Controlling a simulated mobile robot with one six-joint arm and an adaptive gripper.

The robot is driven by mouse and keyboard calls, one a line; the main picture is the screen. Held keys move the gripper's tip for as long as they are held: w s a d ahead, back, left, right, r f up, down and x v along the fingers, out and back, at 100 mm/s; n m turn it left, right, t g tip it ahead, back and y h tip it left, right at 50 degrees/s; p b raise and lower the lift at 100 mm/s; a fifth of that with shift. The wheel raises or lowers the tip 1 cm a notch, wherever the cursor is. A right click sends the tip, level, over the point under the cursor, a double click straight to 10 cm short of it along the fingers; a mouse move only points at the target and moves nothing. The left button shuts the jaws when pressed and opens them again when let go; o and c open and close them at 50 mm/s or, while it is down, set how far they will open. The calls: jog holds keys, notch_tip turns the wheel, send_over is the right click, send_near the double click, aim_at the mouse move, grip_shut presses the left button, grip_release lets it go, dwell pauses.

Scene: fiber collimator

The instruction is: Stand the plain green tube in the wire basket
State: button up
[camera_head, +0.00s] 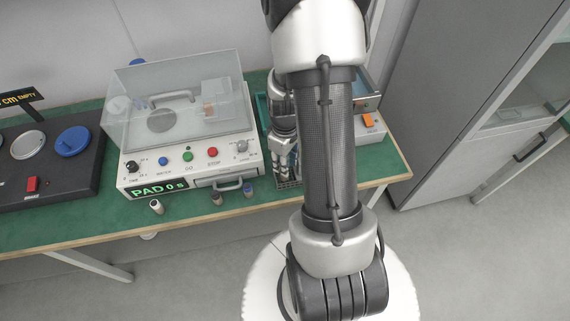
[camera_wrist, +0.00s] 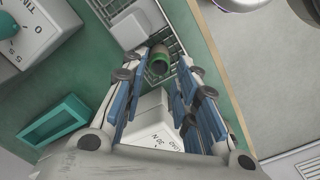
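The plain green tube (camera_wrist: 159,63) shows in the wrist view as a short green cylinder with a dark open end. It is between the fingertips of my gripper (camera_wrist: 164,60), with a gap on the right side, so the fingers look open around it. The wire basket (camera_wrist: 172,36) is a metal grid just beyond and around the tube, which appears to be inside it; whether its base rests on the bottom is hidden. In the head view my gripper (camera_head: 287,160) points down over the basket (camera_head: 288,184), and my arm hides much of this spot.
A boxy machine (camera_head: 190,150) with a clear lid stands left of the basket. Several small tubes, such as a pale one (camera_head: 157,207), stand along the green table's front edge. A black unit (camera_head: 45,165) is at far left. A teal tray (camera_wrist: 55,120) lies beside my gripper.

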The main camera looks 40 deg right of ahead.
jog(key=w+a+r+p, duration=0.1)
jog(key=a+r+p, duration=0.25)
jog(key=r, duration=1.25)
jog(key=s+a+r+m+t, duration=0.1)
jog(key=s+a+r+t, duration=0.1)
jog(key=s+a+r, duration=0.3)
jog(key=s+a+r+m+t, duration=0.1)
jog(key=s+a+r, duration=0.4)
jog(key=a+r, duration=0.6)
jog(key=shift+s+a+m+t+b, duration=0.2)
jog(key=shift+a+m+t+b, duration=0.2)
jog(key=shift+t, duration=0.4)
